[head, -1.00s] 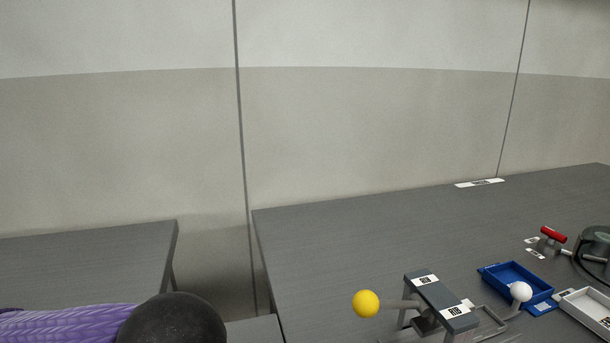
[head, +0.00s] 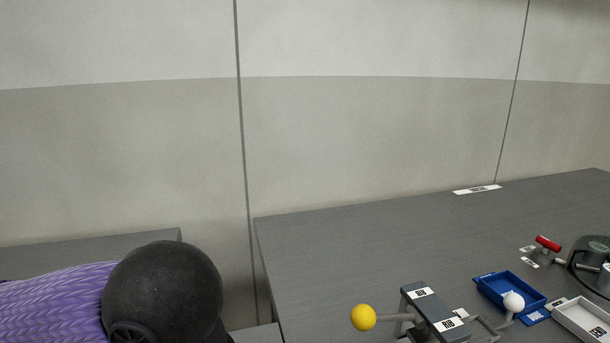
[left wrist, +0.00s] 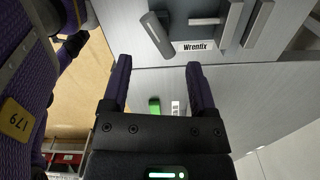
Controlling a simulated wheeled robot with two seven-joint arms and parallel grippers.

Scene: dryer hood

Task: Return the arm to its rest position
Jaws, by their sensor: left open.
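My left arm (head: 60,300), with a purple sleeve and a black round joint, comes in at the lower left of the head view. Its gripper is outside that view. In the left wrist view my left gripper (left wrist: 158,80) is open, with two dark purple fingers apart and nothing between them. It faces a grey cabinet front (left wrist: 150,30) with handles and a "Wrenfix" label (left wrist: 198,46). A green object (left wrist: 154,106) shows beyond the gap between the fingers. My right gripper is in neither view.
A dark table (head: 340,240) fills the right of the head view. On it are a lever with a yellow ball (head: 363,317), a blue tray (head: 510,290), a grey tray (head: 585,318) and a red-handled part (head: 547,243). Another table (head: 90,245) stands at left.

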